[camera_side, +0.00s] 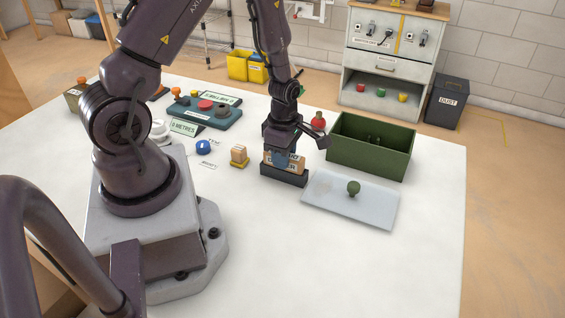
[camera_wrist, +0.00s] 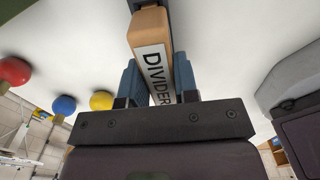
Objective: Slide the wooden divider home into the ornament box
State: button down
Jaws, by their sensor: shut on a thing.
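The wooden divider (camera_side: 298,161) is a tan block with a white label reading DIVIDER; it also shows in the wrist view (camera_wrist: 150,28). My gripper (camera_side: 282,158) is shut on it, with a blue finger on either side in the wrist view (camera_wrist: 158,82). The divider is at a dark rectangular holder (camera_side: 284,176); I cannot tell whether it is seated or just clear. The green ornament box (camera_side: 368,157) stands open to the right of my gripper, apart from it. Dark upright parts show inside, but its floor is hidden.
A pale lid (camera_side: 325,204) with a green knob lies in front of the box. A red ball (camera_side: 318,121) is behind my gripper, near the box. The table's front right is clear.

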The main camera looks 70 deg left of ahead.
jog(key=shift+r, duration=0.65)
dwell(0.3)
jog(key=shift+r, duration=2.1)
jog(key=shift+r, duration=0.25)
notch_tip(320, 180, up, 10)
jog(key=w+m, duration=1.8)
jog(key=w, duration=0.6)
jog(key=f, duration=0.5)
jog(key=shift+s+d+f, duration=0.2)
jog(key=shift+s+d, duration=0.1)
jog(key=shift+d, duration=0.05)
